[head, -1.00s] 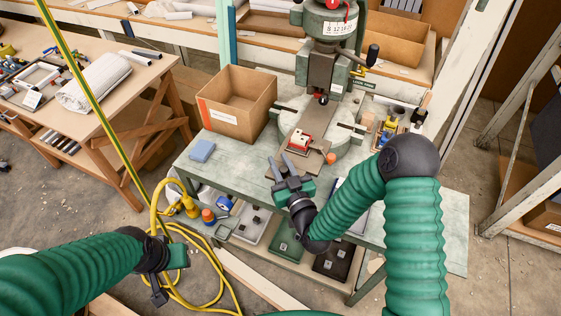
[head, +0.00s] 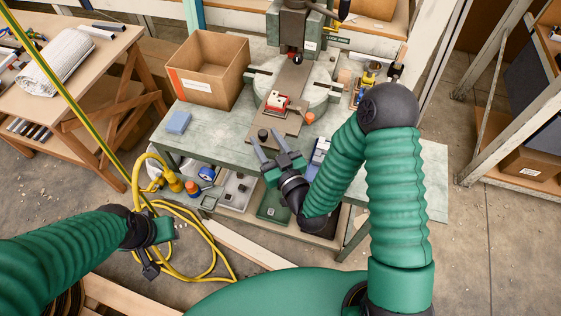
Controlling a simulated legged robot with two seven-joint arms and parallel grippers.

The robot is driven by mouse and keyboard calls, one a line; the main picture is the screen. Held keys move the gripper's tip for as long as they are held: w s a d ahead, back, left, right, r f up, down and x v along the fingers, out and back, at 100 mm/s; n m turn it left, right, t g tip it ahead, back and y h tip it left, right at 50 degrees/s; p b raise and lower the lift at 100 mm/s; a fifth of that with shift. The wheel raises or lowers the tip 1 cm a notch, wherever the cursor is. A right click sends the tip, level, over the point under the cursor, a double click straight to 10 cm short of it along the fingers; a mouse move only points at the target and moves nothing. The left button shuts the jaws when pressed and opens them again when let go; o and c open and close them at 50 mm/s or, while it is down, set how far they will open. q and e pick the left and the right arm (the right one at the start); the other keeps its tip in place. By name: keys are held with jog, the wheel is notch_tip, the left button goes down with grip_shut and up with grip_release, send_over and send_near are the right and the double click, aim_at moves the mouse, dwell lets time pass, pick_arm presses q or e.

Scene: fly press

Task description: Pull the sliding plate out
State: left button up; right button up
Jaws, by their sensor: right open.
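The sliding plate (head: 289,122) is a long grey-brown plate running from the press toward the bench's near edge. A red and white block (head: 276,102) sits on it. A dark round knob (head: 262,134) stands near its front end. My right gripper (head: 263,138) is open and empty, its two fingers pointing at the plate's front end with the knob showing close to the tips. I cannot tell whether the fingers touch the plate. My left gripper (head: 151,252) is low at the left, over the floor and far from the plate; its jaws are unclear.
The green press (head: 292,28) stands behind the plate. A cardboard box (head: 205,72) and a blue block (head: 178,122) are on the bench at the left. An orange knob (head: 309,118) is right of the plate. Trays (head: 237,192) lie below. A yellow hose (head: 205,240) loops on the floor.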

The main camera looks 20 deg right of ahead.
jog(key=s, duration=0.3)
jog(key=shift+d+f, duration=0.15)
jog(key=shift+d, duration=0.1)
jog(key=s+d+p, duration=0.1)
jog(key=s+p, duration=0.7)
jog(key=shift+s+d, duration=0.15)
jog(key=shift+d, duration=0.2)
jog(key=shift+a, duration=0.1)
